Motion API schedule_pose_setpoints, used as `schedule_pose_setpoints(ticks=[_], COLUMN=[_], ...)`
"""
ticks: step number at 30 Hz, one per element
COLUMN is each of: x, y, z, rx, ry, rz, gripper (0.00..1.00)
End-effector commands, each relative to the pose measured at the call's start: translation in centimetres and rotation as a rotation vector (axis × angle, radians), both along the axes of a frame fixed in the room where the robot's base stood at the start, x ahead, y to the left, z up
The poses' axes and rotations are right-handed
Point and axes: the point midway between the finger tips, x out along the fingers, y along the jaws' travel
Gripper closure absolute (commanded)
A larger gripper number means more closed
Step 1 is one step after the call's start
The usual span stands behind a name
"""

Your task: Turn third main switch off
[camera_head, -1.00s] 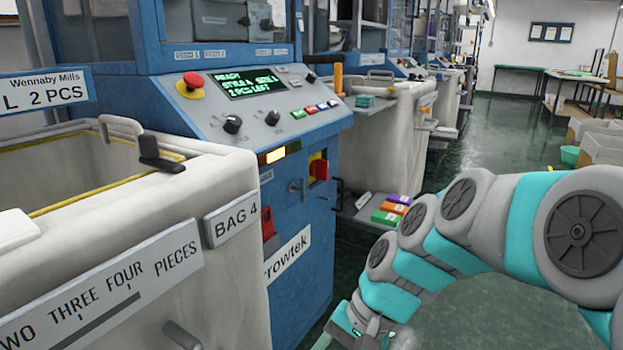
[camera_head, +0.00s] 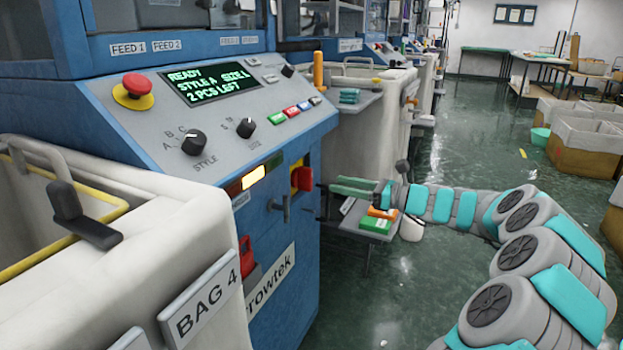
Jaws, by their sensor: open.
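A red main switch handle (camera_head: 302,178) sits on the right part of the nearest blue machine's front, below the sloped control panel. In the earlier view it showed red on a yellow plate. My gripper (camera_head: 334,187) is just to the right of this switch, its two green fingers pointing left at it. The fingers are open with a gap between them and nothing in it. I cannot tell whether the tips touch the handle; a small gap seems to show. The handle's exact position is too small to read. No number marks this switch as the third.
A BAG 4 bin (camera_head: 150,262) stands at front left. A low shelf with coloured boxes (camera_head: 376,224) lies behind my gripper.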

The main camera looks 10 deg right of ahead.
Motion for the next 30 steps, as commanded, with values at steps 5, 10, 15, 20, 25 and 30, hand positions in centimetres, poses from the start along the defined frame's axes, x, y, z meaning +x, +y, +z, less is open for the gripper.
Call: schedule_pose_setpoints(ticks=[5,10,15,20,25,30], x=[1.3,2.8,3.9,4.4,4.4,4.4], y=[1.7,4.0,5.5,6.1,6.1,6.1], z=[0.0,0.0,-0.1,-0.1,-0.1,-0.1], rx=[0.001,0.0,0.0,0.0,0.0,-0.001], ry=[0.002,0.001,0.001,0.001,0.001,0.001], rz=[0.001,0.004,0.002,0.0,0.0,0.0], gripper=[0.49,0.49,0.49,0.49,0.49,0.6])
